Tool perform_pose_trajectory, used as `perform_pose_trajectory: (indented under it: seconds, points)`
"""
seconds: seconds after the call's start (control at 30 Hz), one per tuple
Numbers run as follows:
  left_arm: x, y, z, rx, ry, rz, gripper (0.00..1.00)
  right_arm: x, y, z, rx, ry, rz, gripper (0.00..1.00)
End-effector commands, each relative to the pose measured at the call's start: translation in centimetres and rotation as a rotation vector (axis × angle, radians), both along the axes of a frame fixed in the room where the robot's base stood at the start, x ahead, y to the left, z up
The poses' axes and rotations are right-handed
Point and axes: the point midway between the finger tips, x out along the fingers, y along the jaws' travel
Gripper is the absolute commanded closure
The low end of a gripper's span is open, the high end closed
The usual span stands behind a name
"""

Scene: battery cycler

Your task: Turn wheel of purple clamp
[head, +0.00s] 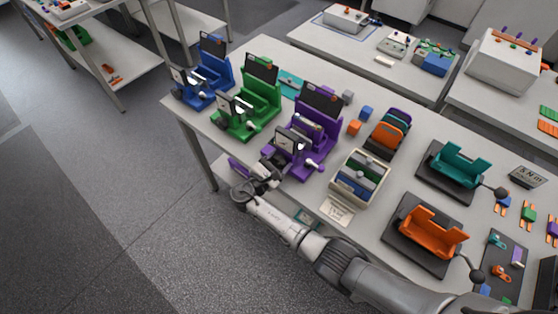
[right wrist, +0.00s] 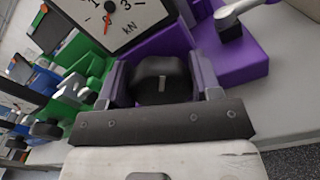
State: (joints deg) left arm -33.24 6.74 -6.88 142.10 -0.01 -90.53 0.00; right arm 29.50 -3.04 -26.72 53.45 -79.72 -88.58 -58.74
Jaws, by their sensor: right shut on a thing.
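The purple clamp (head: 325,160) stands on the long white bench, third in a row after a blue and a green clamp. Its dial gauge (head: 286,140), marked kN, faces the bench's front edge and fills the top of the right wrist view (right wrist: 125,18). The clamp's black wheel (right wrist: 160,80) sits between the two fingers of my right gripper (right wrist: 161,84), which is shut on it. In the head view my right gripper (head: 268,172) reaches the clamp's front end from below and largely hides the wheel. My left gripper is not in view.
The green clamp (head: 255,105) and blue clamp (head: 210,85) stand close by to the left. A pale bin (head: 345,190) with coloured plates stands right of the purple clamp. Teal (head: 465,160) and orange (head: 432,235) holders are farther right. Open floor lies before the bench.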

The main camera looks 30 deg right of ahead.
Motion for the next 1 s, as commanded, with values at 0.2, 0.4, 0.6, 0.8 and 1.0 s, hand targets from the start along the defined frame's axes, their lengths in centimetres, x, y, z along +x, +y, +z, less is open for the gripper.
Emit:
perform_pose_trajectory:
  seconds: [0.2,0.4,0.6,0.8,1.0]
  points:
    - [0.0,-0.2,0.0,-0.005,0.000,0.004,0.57,0.0,0.0,-0.1,-0.001,0.002,0.000,0.30]
    - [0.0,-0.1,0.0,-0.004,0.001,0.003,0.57,0.0,0.0,0.0,-0.001,0.002,0.000,0.16]
    - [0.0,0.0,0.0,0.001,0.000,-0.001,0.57,0.0,0.1,0.0,0.000,0.002,0.000,0.16]
    - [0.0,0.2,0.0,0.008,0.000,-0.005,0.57,-0.9,2.0,-0.1,0.002,0.002,0.002,0.16]
    - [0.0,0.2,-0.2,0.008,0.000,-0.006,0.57,-2.6,5.6,-0.1,0.003,0.002,0.002,0.16]
